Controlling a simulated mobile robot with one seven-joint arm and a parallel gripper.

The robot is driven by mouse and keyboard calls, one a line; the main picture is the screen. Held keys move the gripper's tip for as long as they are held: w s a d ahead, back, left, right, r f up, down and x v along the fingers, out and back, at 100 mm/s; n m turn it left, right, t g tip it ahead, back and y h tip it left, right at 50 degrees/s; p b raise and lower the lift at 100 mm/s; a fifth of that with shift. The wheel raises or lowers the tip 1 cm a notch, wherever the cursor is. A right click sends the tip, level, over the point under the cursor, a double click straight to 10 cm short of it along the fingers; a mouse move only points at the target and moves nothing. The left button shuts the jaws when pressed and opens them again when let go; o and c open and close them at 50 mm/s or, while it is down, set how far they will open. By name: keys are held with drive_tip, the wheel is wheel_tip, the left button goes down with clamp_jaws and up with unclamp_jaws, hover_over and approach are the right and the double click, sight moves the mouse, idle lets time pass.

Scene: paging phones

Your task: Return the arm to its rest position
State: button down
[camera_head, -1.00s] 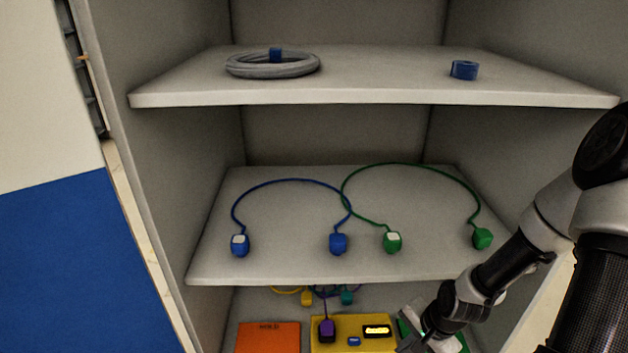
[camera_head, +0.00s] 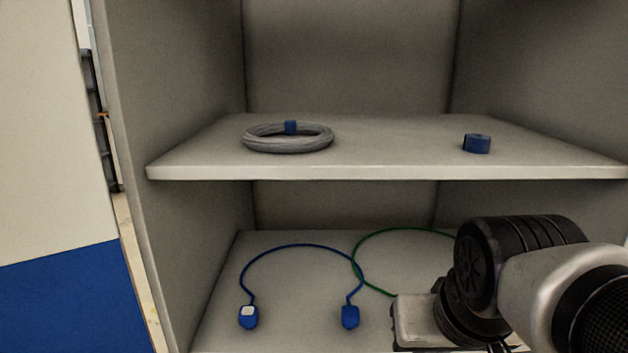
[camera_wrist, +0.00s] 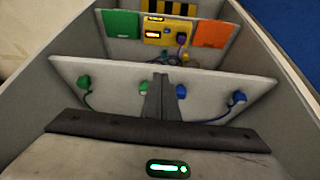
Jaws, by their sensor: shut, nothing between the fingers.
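My arm shows at the lower right of the head view, in front of the middle shelf (camera_head: 300,342). Its fingers are out of sight there. In the wrist view my gripper (camera_wrist: 160,80) shows its two dark fingers together, with nothing between them. The fingers point toward the shelf, between a green plug (camera_wrist: 145,88) and a blue plug (camera_wrist: 180,91), and look apart from both. In the head view my arm hides part of the green cord (camera_head: 385,231) and the green plugs.
A grey cable coil (camera_head: 262,140) and a blue tape roll (camera_head: 477,144) lie on the upper shelf (camera_head: 390,172). A blue cord (camera_head: 300,246) lies below. The wrist view shows green (camera_wrist: 122,24), yellow (camera_wrist: 152,30) and orange (camera_wrist: 212,34) boxes. Cabinet walls (camera_head: 165,90) bound the sides.

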wheel_tip(320, 180, up, 21)
drive_tip(key=s+a+p, duration=0.1)
drive_tip(key=p, duration=1.8)
drive_tip(key=shift+a+n+p, duration=0.2)
drive_tip(key=shift+n+p, duration=0.1)
